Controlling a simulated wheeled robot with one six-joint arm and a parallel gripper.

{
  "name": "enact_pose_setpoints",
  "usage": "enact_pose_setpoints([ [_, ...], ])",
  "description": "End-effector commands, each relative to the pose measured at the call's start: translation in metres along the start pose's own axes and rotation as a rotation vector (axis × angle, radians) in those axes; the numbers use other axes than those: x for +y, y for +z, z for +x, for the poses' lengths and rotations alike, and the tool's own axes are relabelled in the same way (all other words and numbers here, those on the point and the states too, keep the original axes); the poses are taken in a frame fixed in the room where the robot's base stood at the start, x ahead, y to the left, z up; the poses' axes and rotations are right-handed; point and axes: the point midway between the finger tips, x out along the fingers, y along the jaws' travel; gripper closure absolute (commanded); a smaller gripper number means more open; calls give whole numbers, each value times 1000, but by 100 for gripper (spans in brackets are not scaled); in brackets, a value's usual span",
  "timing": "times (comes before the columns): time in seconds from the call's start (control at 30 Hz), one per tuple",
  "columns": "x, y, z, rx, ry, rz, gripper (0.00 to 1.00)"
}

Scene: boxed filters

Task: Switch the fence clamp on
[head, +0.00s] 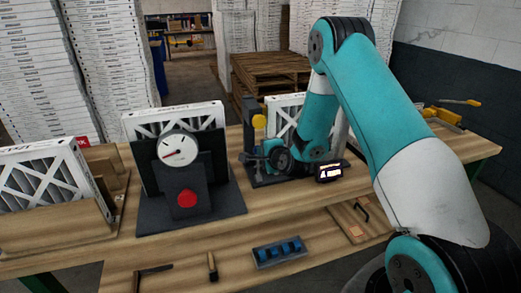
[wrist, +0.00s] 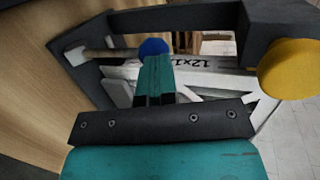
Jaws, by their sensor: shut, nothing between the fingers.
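A dark fixture (head: 249,125) stands on the bench right of centre, with a white-framed filter (head: 287,104) behind it. The wrist view shows the fixture's dark frame (wrist: 200,18), a round yellow knob (wrist: 290,68) at right and a round blue knob (wrist: 153,47) near the centre. I cannot tell which part is the clamp's switch. My gripper (wrist: 156,62) is shut and empty, its teal fingers pointing at the blue knob. The fingertips overlap the knob in the picture; contact is unclear. In the head view my arm partly hides the fixture.
A dark stand with a dial gauge (head: 178,148) and red button (head: 187,198) is left of the fixture. A wooden box (head: 100,190) with a filter is at far left. A small lit display (head: 330,171) shows by my wrist.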

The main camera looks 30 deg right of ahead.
Motion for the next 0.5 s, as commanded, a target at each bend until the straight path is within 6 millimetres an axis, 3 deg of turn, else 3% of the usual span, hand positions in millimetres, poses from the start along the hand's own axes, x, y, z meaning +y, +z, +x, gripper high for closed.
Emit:
enact_pose_setpoints([
  [0.5, -4, 1, 3, -3, -9, 0, 100],
])
